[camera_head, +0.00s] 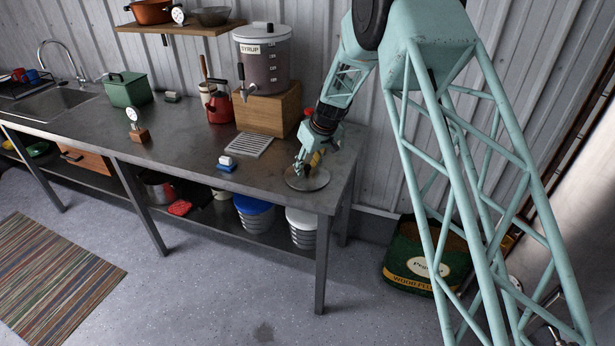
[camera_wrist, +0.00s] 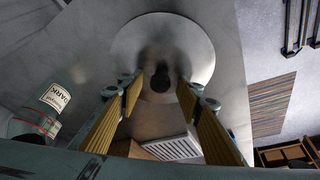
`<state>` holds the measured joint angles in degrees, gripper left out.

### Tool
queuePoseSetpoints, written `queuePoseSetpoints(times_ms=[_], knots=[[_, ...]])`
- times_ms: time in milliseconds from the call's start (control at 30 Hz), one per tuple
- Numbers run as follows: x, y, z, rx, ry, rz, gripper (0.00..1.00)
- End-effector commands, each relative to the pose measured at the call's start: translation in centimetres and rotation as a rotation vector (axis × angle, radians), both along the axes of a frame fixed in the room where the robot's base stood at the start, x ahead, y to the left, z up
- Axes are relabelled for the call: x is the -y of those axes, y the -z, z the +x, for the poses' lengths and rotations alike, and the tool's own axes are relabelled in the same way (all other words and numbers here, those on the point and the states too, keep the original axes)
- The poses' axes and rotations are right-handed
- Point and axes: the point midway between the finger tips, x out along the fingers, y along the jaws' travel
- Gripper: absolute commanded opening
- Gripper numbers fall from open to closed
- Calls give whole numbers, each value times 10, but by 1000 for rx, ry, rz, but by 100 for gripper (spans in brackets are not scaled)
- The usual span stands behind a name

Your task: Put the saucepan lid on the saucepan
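The saucepan lid (camera_head: 307,180) is a round steel disc lying flat on the right end of the metal counter. In the wrist view the lid (camera_wrist: 195,45) shows whole, with a black knob (camera_wrist: 160,79) at its middle. My gripper (camera_head: 309,164) is over the lid, pointing down. In the wrist view my gripper (camera_wrist: 162,84) is open, its yellow-padded fingers apart on either side of the knob, with gaps visible. A steel pot (camera_head: 157,190), possibly the saucepan, stands on the shelf below the counter, partly hidden by the counter edge. An orange pot (camera_head: 152,12) is on the wall shelf.
The syrup dispenser (camera_head: 262,60) stands on a wooden box (camera_head: 268,108) behind the lid. A slatted drain plate (camera_head: 248,144) and a small blue-and-white item (camera_head: 227,163) lie left of it. The counter's right edge is close.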

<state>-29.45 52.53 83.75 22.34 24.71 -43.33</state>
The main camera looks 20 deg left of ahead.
Motion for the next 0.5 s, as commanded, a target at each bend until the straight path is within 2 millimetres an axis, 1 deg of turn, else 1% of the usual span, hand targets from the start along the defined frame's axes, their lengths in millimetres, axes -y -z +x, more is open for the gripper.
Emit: queuePoseSetpoints(times_ms=[67, 433, 500], knots=[[0, 0, 0, 0, 0, 0, 33], [0, 0, 0, 0, 0, 0, 0], [0, 0, 0, 0, 0, 0, 0]])
